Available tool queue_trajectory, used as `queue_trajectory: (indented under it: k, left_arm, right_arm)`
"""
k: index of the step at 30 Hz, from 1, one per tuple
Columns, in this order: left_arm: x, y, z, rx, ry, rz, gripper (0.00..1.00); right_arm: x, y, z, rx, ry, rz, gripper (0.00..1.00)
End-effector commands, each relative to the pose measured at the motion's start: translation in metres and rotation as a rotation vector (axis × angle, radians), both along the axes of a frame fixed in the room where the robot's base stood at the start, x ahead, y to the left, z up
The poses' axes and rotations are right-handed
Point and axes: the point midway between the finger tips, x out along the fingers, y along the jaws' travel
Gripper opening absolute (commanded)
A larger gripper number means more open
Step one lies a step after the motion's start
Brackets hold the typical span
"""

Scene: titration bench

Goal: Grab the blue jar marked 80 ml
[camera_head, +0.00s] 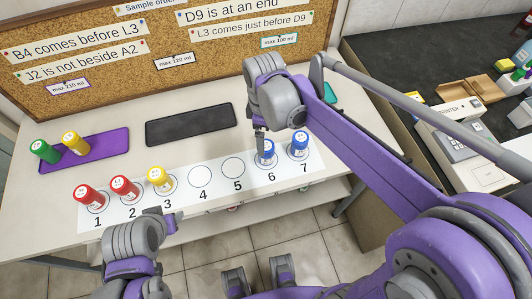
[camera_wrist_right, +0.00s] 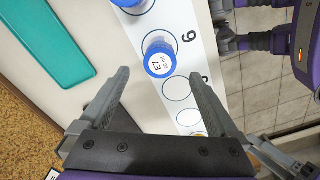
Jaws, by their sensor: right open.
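A blue jar (camera_head: 266,152) stands upright on circle 6 of the white strip. In the right wrist view the same jar (camera_wrist_right: 159,56) has a label that reads E7 and what looks like 80 ml. A second blue jar (camera_head: 299,145) stands on circle 7; its edge shows in the right wrist view (camera_wrist_right: 131,4). My right gripper (camera_wrist_right: 160,76) is open above the jar on 6. The jar shows between and just beyond its fingertips, apart from them. My left gripper (camera_head: 146,228) is below circle 3, and its jaws are unclear.
Red jars (camera_head: 87,197) stand on circles 1 and 2, a yellow jar (camera_head: 159,179) on 3. Circles 4 and 5 are empty. Green and yellow jars stand on the purple mat (camera_head: 105,145). The black mat (camera_head: 190,125) is bare. A cork board (camera_head: 160,50) stands behind.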

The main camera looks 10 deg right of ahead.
Motion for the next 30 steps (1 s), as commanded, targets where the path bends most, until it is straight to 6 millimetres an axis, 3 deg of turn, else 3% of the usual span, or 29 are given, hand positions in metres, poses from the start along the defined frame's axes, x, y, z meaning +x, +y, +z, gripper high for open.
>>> queue_trajectory:
  k: [3,11,19,29,30]
  left_arm:
    - [-0.001,0.000,-0.003,0.000,0.001,0.000,0.50]
    - [-0.001,0.000,-0.004,0.000,0.002,0.000,0.50]
    - [-0.002,0.000,-0.007,0.000,0.003,0.000,0.50]
    - [-0.002,0.000,-0.007,0.000,0.003,0.000,0.50]
    - [-0.002,0.000,-0.007,0.000,0.003,0.000,0.50]
  right_arm:
    - [0.000,0.000,-0.021,0.000,0.000,-0.002,0.97]
    - [0.000,-0.002,-0.042,0.000,-0.001,-0.004,0.97]
    - [0.000,-0.006,-0.081,0.000,-0.001,-0.005,0.97]
    - [0.000,-0.005,-0.088,0.000,-0.002,-0.005,0.97]
    - [0.000,-0.005,-0.087,0.000,-0.002,-0.005,0.90]
